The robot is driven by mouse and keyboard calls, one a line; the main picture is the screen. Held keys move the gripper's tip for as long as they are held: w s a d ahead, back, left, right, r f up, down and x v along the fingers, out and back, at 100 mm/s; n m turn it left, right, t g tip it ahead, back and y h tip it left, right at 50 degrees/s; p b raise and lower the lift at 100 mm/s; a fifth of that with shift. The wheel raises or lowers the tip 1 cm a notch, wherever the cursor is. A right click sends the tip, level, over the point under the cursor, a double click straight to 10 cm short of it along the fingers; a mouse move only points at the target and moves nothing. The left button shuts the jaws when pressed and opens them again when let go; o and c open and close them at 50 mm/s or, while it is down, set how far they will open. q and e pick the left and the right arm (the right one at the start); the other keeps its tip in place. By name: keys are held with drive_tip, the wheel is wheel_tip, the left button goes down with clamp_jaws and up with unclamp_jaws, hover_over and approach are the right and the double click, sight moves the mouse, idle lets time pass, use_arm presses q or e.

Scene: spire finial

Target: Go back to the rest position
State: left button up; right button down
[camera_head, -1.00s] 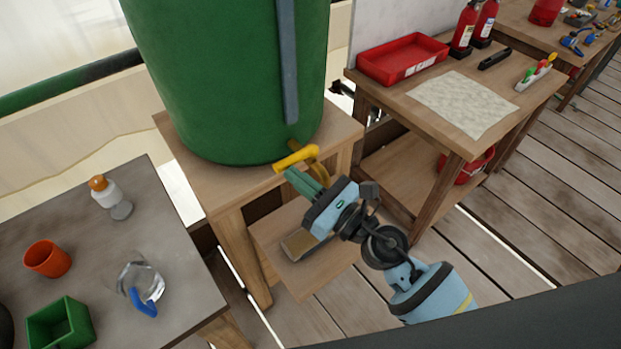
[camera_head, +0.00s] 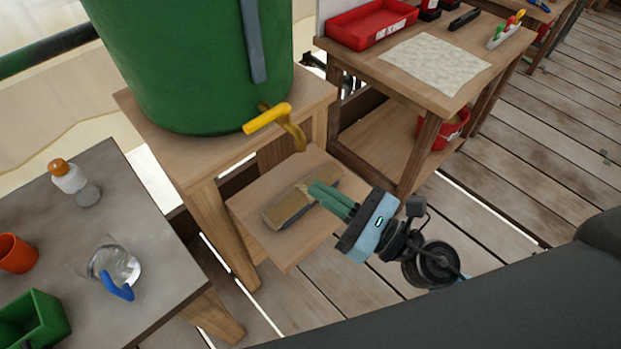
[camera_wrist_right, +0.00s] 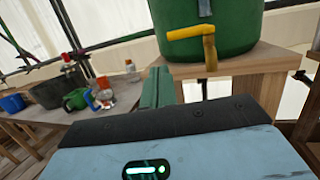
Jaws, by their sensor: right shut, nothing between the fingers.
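My right gripper (camera_head: 318,190) is shut and empty, with its green fingers together. In the head view it is in front of the low shelf and below the yellow tap (camera_head: 268,119) of the green barrel (camera_head: 200,60), apart from the tap. In the right wrist view the shut fingers (camera_wrist_right: 157,88) point toward the barrel's stand, to the left of the tap (camera_wrist_right: 197,38). My left gripper is not in view.
A low shelf (camera_head: 260,195) with a brown block (camera_head: 290,208) stands below the barrel. A grey table (camera_head: 150,250) at left holds a clear jug (camera_head: 113,265), a bottle (camera_head: 75,180), an orange cup (camera_head: 16,253) and a green box (camera_head: 35,320). A workbench (camera_head: 390,90) stands behind at right.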

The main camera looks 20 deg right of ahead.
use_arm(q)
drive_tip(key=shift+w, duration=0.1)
use_arm(e)
drive_tip(key=shift+s+d, duration=0.1)
drive_tip(key=shift+s, duration=0.05)
drive_tip(key=s+d+f+m+h+p, duration=0.25)
drive_tip(key=d+f+m+h, duration=0.2)
drive_tip(key=m, duration=0.85)
drive_tip(key=s+d+f+m+h+p, duration=0.2)
drive_tip(key=s+d+f+m+h, duration=0.25)
drive_tip(key=m, duration=0.85)
use_arm(q)
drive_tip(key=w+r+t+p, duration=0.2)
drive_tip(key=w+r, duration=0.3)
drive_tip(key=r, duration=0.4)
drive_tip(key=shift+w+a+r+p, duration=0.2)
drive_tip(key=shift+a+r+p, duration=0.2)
drive_tip(key=shift+p, duration=0.45)
use_arm(e)
drive_tip(key=s+f+m+g+h, duration=0.2)
drive_tip(key=s+f+m+g, duration=0.4)
drive_tip(key=s+f+m, duration=0.7)
drive_tip(key=s+m, duration=0.2)
drive_tip(key=m, duration=0.1)
drive_tip(key=shift+s+h, duration=0.3)
drive_tip(key=shift+s, duration=0.05)
